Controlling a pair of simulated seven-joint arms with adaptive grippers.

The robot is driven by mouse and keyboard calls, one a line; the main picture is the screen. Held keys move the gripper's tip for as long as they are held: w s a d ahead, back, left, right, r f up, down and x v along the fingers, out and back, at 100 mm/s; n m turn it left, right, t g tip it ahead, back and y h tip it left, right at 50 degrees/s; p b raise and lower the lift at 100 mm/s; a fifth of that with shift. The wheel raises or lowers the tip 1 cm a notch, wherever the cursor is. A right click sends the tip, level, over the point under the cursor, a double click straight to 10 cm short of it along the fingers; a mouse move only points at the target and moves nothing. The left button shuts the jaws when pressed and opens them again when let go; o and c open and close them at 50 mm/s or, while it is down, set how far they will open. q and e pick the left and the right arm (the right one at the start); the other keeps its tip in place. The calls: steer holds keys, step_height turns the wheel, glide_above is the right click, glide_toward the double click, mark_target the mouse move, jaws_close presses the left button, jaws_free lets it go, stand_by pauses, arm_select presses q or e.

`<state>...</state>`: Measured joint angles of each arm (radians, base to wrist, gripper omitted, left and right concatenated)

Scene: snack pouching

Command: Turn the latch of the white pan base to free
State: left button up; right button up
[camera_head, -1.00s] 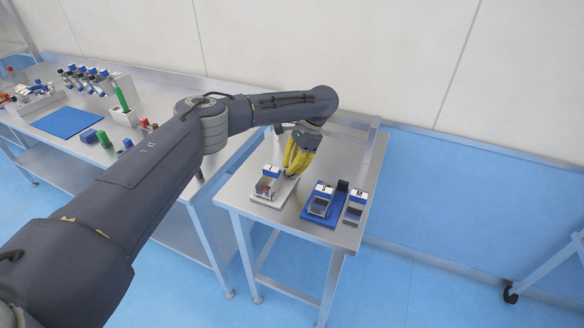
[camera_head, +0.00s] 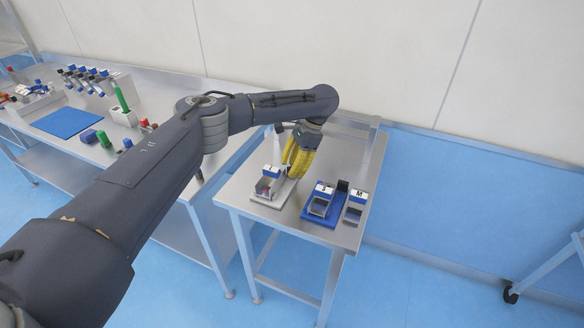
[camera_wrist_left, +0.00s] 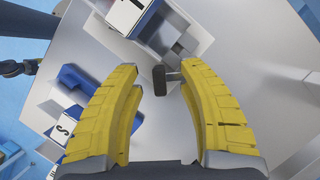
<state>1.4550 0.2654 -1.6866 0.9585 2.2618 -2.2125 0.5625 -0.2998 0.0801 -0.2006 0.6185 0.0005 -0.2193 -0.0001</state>
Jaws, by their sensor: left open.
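The white pan base (camera_head: 285,193) lies on the small steel table, with a labelled metal pan (camera_head: 267,187) on it. The pan's blue-and-white label block (camera_wrist_left: 128,14) and its open box (camera_wrist_left: 180,38) show at the top of the left wrist view. The latch, a small dark handle (camera_wrist_left: 159,79) on a short bar, shows beside the pan. My left gripper (camera_head: 291,174) has yellow fingers pointing down at the base's right side. In the left wrist view it is open (camera_wrist_left: 160,70), with the latch handle between the fingertips; I see no clear contact. My right gripper is out of view.
A blue pan base (camera_head: 310,217) with a pan labelled S (camera_head: 321,206) stands just right of the white one. A pan labelled M (camera_head: 354,212) stands beyond it. The long bench at left holds a blue mat (camera_head: 68,122) and several small items.

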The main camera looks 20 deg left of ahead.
arm_select(q)
steer(key=v, duration=1.1)
steer(key=shift+r, duration=0.35)
steer(key=shift+d, duration=0.1)
steer(key=shift+f, duration=0.15)
steer(key=shift+c, duration=0.6)
steer(key=s+a+r+t+h, duration=0.3)
steer(key=a+r+h, duration=0.1)
steer(key=r, duration=0.2)
step_height(320, 180, down, 18)
steer(key=shift+w+d+r, duration=0.15)
steer(key=shift+r, duration=0.05)
steer(key=shift+o, duration=0.2)
jaws_close()
